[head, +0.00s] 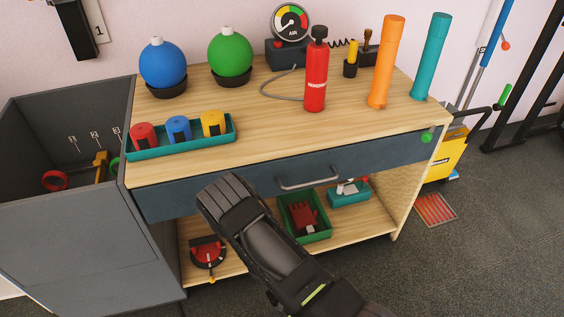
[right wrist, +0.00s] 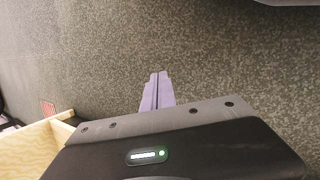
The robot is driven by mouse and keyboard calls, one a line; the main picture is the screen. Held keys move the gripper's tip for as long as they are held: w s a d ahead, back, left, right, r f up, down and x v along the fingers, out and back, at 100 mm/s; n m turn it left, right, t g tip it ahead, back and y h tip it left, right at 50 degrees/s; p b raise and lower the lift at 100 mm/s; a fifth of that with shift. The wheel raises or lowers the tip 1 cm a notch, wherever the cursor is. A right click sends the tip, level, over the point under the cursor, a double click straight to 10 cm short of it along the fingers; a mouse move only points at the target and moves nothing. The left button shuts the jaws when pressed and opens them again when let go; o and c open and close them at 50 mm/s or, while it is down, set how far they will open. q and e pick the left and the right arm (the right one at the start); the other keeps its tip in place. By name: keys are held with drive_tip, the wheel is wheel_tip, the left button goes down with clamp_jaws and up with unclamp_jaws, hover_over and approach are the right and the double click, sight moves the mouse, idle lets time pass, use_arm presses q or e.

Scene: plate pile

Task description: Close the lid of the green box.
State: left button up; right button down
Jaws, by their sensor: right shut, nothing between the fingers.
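My right gripper (right wrist: 157,92) shows in the right wrist view, fingers together and empty, over the carpet floor and apart from the box. In the head view my arm crosses in front of the drawer and shelf, but no fingertips show. My left gripper is not in view.
The workbench drawer (head: 345,165) with a metal handle (head: 309,178) is above the shelf. A grey bin (head: 70,245) adjoins the bench.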

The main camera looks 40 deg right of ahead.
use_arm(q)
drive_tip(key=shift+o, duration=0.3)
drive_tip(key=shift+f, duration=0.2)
use_arm(e)
drive_tip(key=w+d+r+t+h, duration=0.1)
drive_tip(key=w+d+r+h, duration=0.85)
drive_tip(key=w+d, duration=0.4)
use_arm(q)
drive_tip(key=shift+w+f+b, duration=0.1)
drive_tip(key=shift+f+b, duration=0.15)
drive_tip(key=shift+b, duration=0.05)
use_arm(e)
drive_tip(key=w+a+r+t+h, duration=0.3)
drive_tip(key=w+r, duration=0.5)
drive_tip(key=w+a+r+t+h, duration=0.3)
drive_tip(key=w+a+r, duration=0.1)
drive_tip(key=w+r, duration=0.5)
drive_tip(key=shift+a+r+n, duration=0.15)
drive_tip(key=shift+r+n, duration=0.05)
drive_tip(key=shift+n, duration=0.2)
